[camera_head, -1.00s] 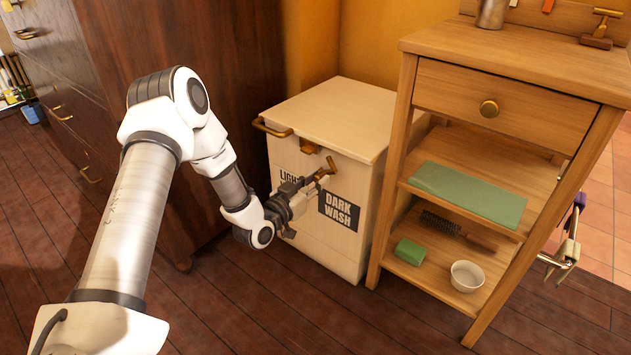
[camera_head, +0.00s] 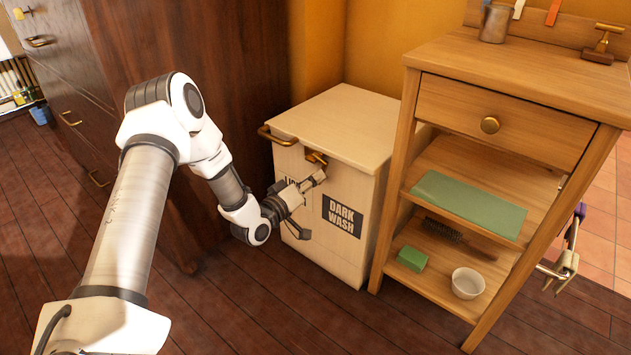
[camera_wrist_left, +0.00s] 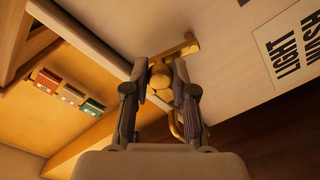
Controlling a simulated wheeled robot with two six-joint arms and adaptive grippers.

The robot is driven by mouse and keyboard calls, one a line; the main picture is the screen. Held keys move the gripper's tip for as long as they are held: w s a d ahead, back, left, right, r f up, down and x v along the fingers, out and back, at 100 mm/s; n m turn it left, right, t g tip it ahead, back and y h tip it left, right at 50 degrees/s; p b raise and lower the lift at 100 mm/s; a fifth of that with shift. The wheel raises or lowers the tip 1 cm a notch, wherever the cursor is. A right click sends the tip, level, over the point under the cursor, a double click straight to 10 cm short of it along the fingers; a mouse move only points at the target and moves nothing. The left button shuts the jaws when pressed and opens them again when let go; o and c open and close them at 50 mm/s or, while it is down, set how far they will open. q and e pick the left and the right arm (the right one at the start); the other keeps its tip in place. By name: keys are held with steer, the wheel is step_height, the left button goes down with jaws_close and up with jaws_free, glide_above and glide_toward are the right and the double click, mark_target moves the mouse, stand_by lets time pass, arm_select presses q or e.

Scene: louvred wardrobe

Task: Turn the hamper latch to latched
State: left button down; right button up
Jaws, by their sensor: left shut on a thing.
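The hamper (camera_head: 340,125) is a pale box with a lid and a black "DARK WASH" label. Its brass latch (camera_head: 316,157) is on the upper front, just under the lid. My left gripper (camera_head: 321,177) is at the latch. In the left wrist view, its two fingers (camera_wrist_left: 161,88) are shut on the round brass knob of the latch (camera_wrist_left: 160,75). A brass bar runs from the knob towards the upper right of that view. The fingers partly hide the knob. My right gripper is out of view.
A brass handle (camera_head: 277,136) projects from the hamper's upper left. A dark wardrobe (camera_head: 215,60) stands close on the left. A wooden stand (camera_head: 520,93) with a drawer and shelves is close on the right. Wooden floor (camera_head: 300,310) lies clear in front.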

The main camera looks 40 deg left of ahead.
arm_select(q)
steer(key=shift+a+r+n, duration=0.1)
steer(key=shift+a+n, duration=0.15)
steer(key=shift+n, duration=0.5)
steer(key=shift+a+n, duration=0.25)
steer(key=shift+n, duration=0.5)
steer(key=c, duration=0.9)
jaws_free()
steer(key=s, duration=0.8)
steer(key=s+a, duration=0.1)
steer(key=s, duration=0.3)
